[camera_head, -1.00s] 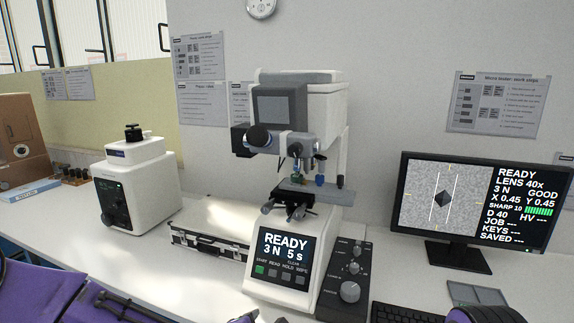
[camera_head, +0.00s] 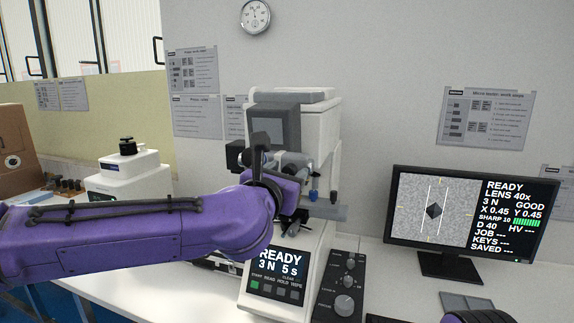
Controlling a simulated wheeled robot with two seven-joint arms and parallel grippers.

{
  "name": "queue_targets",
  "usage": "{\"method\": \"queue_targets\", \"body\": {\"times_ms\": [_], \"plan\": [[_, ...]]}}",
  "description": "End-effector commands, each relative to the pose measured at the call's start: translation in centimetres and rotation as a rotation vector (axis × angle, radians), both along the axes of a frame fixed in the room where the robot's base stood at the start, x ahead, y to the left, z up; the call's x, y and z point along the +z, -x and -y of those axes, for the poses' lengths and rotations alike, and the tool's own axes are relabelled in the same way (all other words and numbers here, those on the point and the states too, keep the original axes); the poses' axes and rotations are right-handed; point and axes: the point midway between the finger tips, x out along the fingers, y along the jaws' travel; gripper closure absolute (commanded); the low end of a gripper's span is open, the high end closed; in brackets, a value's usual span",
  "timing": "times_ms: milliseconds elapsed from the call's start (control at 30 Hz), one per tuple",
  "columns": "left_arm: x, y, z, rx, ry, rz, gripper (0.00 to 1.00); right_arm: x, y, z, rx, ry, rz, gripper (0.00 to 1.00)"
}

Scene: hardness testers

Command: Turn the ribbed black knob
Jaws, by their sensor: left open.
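The white tester (camera_head: 318,130) stands at the middle of the bench, with a grey-faced head and a lit front panel reading READY, 3 N, 5 s. A dark knob-like part (camera_head: 235,155) shows at the left side of its head; I cannot make out ribs on it. My left gripper (camera_head: 262,160) is in front of the tester's eyepiece and stage area, open and empty as far as I see. My purple wrist hides part of it and much of the stage. Whether it touches the tester is unclear.
A white machine with a black top knob (camera_head: 127,146) stands at the left, partly behind my arm. A control box with a silver dial (camera_head: 345,305) sits right of the tester. A monitor (camera_head: 462,213) stands further right. A keyboard edge shows at the bottom.

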Motion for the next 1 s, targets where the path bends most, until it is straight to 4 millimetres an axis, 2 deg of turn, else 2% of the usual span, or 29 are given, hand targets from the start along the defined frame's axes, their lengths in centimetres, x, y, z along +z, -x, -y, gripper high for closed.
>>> {"method": "queue_targets", "body": {"times_ms": [300,467,767,1000], "plan": [[-0.15,-0.52,0.19,-0.001,-0.002,0.000,0.46,0.15,0.00,0.00,0.000,0.000,0.000,0.57],[-0.14,-0.51,0.19,-0.001,-0.002,0.000,0.98,0.15,0.00,0.00,0.000,0.000,0.000,0.57],[-0.12,-0.49,0.19,-0.001,-0.022,0.007,1.00,0.20,-0.01,0.00,0.000,0.000,0.000,0.57],[-0.03,-0.47,0.20,-0.001,-0.127,0.041,1.00,0.38,-0.01,0.00,0.000,0.000,0.000,0.57]]}}
